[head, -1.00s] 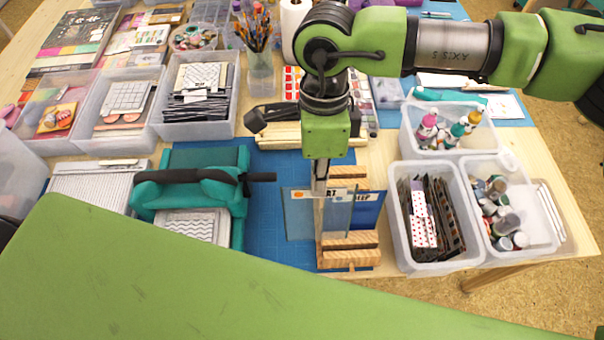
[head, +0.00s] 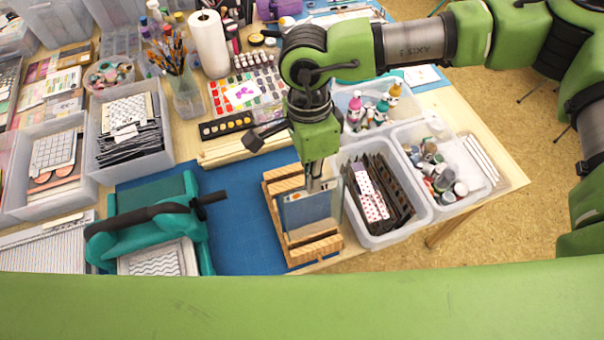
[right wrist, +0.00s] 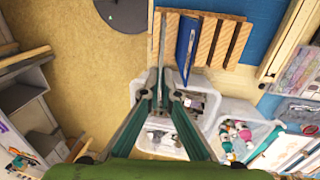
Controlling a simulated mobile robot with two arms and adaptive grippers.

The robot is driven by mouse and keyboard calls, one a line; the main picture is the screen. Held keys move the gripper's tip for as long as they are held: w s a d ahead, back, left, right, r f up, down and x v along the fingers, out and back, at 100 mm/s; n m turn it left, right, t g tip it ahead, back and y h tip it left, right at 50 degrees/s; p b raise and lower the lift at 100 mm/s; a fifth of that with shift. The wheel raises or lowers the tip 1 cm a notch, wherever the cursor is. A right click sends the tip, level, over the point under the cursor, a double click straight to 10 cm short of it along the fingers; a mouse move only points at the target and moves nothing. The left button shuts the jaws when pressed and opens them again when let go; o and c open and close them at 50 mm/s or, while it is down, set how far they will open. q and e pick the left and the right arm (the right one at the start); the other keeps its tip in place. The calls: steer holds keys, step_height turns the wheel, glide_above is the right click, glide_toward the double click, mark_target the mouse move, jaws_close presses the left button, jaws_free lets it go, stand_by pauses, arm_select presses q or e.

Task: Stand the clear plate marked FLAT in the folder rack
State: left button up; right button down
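The wooden folder rack (head: 319,248) stands on the blue mat near the table's front edge. A clear plate (head: 297,213) is upright over the rack in the head view; its small label is too blurred to read. In the right wrist view the clear plate (right wrist: 161,38) shows edge-on between the fingertips. My right gripper (head: 319,186) is shut on its top edge; the fingers (right wrist: 163,85) are close together. A blue plate (right wrist: 187,45) stands in the rack beside it. I cannot tell whether the clear plate's lower edge is seated in a slot. My left gripper is out of view.
A teal press (head: 150,225) stands left of the rack. Clear bins (head: 385,238) with stamps and bottles stand close on the right. Wooden strips (head: 235,150) lie behind. Bare blue mat (head: 240,225) lies between press and rack.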

mark_target(312, 206)
steer(key=shift+s+f, duration=0.15)
steer(key=shift+f, duration=0.5)
steer(key=f+b, duration=0.2)
steer(key=f, duration=0.1)
steer(key=f+b, duration=0.1)
steer(key=shift+s+f, duration=0.15)
steer(key=shift+s, duration=0.1)
steer(key=f+b, duration=0.2)
steer(key=b, duration=0.1)
steer(key=f+b, duration=0.1)
steer(key=shift+s+d+f+b, duration=0.1)
steer(key=shift+s+f+b, duration=0.15)
steer(key=shift+f+b, duration=0.1)
steer(key=c, duration=2.2)
jaws_free()
steer(key=shift+r, duration=0.15)
